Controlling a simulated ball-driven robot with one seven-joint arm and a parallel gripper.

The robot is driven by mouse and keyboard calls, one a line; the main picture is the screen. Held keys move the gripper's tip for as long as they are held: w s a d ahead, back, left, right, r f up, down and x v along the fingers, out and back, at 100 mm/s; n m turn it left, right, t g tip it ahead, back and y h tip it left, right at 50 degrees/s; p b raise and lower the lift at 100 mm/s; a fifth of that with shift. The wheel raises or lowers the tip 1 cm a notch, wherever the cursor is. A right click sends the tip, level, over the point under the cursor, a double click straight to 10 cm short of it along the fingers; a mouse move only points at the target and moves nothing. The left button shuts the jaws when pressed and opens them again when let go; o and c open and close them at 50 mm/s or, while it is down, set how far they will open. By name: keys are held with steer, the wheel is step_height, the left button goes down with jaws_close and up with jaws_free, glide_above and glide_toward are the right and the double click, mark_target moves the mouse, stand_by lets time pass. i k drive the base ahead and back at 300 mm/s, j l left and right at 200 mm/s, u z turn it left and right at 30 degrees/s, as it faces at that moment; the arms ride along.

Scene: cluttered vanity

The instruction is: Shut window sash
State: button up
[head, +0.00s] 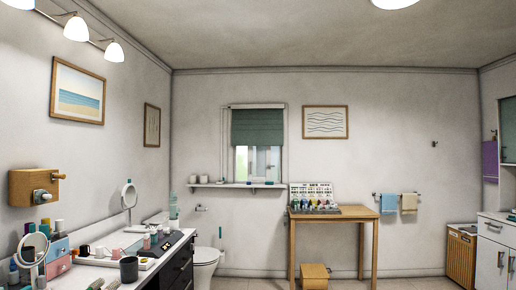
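The window (284,135) is on the far wall, a little left of the middle of the head view, in a pale frame. A green blind (257,127) covers its upper half. Below the blind, a pale window sash (251,160) shows with brighter panes. It is too small to tell whether the sash stands open or shut. My gripper is not in view.
A wall shelf (215,185) with small items runs under the window. A toilet (205,262) stands below it. A cluttered vanity counter (176,247) fills the left. A wooden table (360,212) and stool (314,272) stand right of the window. Some floor (346,284) shows beside the stool.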

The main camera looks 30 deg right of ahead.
mark_target(259, 157)
steer(key=i+l+z, duration=0.2)
steer(key=i+z, duration=0.15)
steer(key=i, duration=0.25)
steer(key=i+l+z, duration=0.1)
steer(key=i+z, duration=0.3)
steer(key=i, duration=3.4)
